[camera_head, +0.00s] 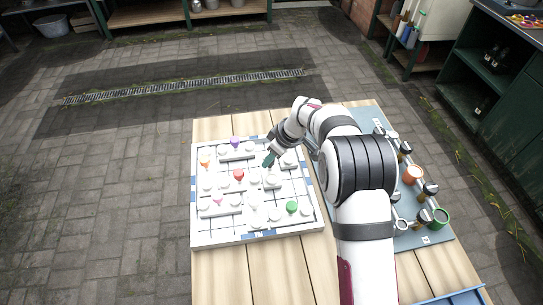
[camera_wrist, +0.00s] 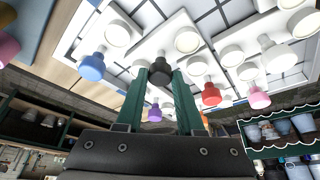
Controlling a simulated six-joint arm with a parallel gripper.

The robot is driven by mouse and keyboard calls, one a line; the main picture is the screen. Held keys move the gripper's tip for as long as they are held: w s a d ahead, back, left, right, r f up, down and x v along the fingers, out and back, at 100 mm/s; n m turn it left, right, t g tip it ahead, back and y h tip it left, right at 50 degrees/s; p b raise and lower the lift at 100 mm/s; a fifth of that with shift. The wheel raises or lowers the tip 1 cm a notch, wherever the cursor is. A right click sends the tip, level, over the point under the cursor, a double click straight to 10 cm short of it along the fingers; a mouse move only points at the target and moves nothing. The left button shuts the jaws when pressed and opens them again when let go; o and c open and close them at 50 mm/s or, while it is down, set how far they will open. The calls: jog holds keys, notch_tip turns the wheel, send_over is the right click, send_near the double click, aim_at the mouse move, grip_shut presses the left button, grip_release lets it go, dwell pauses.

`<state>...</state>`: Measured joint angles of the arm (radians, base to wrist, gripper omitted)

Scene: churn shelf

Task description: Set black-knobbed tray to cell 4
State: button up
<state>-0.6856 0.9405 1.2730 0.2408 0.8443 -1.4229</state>
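The black knob (camera_wrist: 160,71) of the black-knobbed tray is between my two green fingertips in the wrist view. My gripper (camera_wrist: 160,80) has a gap about as wide as the knob; whether both fingers press on it I cannot tell. In the head view my gripper (camera_head: 267,161) reaches down at the upper right part of the white gridded board (camera_head: 316,216), and it hides the black knob there. The tray's white body is partly hidden behind the fingers. Cell numbers are not readable, so I cannot tell which cell is 4.
Other knobs stand close by on the board: purple (camera_head: 235,141), orange (camera_head: 205,162), red (camera_head: 239,174), pink (camera_head: 218,199) and green (camera_head: 292,207). White round pieces sit among them. A grey-blue mat (camera_head: 437,237) with cups and tools lies to the right, beyond my arm.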

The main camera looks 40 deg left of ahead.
grip_shut()
dwell(1.0)
